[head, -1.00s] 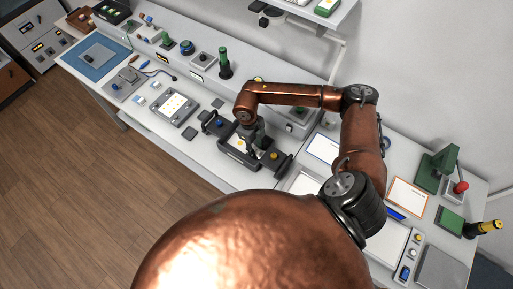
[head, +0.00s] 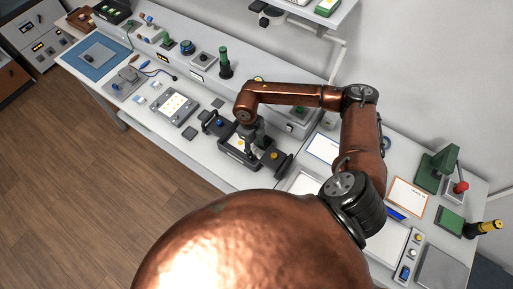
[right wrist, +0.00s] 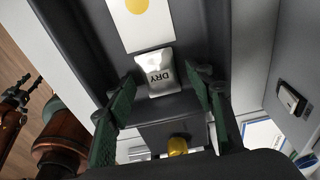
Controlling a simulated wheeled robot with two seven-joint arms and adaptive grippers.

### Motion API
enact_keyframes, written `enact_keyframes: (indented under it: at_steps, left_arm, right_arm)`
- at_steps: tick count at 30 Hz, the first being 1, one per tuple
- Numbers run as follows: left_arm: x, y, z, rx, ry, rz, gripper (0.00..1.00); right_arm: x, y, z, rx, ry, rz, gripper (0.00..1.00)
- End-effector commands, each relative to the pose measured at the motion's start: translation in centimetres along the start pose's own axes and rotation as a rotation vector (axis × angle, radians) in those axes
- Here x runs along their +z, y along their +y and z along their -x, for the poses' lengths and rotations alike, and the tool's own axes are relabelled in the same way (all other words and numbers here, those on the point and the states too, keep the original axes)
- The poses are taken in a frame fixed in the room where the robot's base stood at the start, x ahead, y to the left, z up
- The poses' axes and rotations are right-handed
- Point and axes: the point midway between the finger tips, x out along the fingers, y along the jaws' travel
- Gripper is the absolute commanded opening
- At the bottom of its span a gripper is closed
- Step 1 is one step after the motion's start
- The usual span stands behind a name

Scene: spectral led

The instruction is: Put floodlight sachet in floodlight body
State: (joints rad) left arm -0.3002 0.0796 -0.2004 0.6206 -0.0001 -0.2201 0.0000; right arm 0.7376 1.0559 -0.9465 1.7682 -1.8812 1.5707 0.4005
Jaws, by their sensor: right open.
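The floodlight body (head: 238,157) is a dark open housing on the bench, under my right gripper (head: 250,140) in the head view. In the right wrist view its dark wall (right wrist: 75,50) and floor surround a small pale sachet (right wrist: 155,76) marked DRY. The sachet lies flat inside the body, close to the near wall, beside a white panel with a yellow disc (right wrist: 146,8). My right gripper's green fingers (right wrist: 161,76) are open, one on each side of the sachet, with gaps between. In the head view the gripper hides the sachet.
Dark clamp blocks flank the body, one with a blue knob (head: 219,122) and one with a yellow knob (head: 274,155). A panel with yellow dots (head: 174,107) lies to the left. A green post (head: 224,64) stands behind. White trays and a green press (head: 437,170) are right.

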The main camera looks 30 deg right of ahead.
Motion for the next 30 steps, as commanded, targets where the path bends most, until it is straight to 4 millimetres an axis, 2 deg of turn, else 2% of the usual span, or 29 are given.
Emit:
enact_keyframes:
  at_steps: [12,16,21,30]
  left_arm:
    - [0.1,0.0,-0.5,0.000,-0.001,0.000,0.40]
    - [0.1,0.0,-0.7,0.000,-0.001,0.000,0.40]
    - [0.1,0.0,-0.7,0.000,-0.002,0.000,0.40]
    - [0.1,0.0,-0.7,0.000,-0.002,0.000,0.40]
  right_arm:
    - [0.1,-0.1,8.2,-0.002,-0.005,0.000,0.49]
    - [0.1,0.0,10.2,-0.001,-0.004,0.000,0.49]
    - [0.0,0.0,11.6,0.000,-0.002,0.000,0.49]
    - [0.0,0.0,11.9,0.000,-0.002,0.000,0.49]
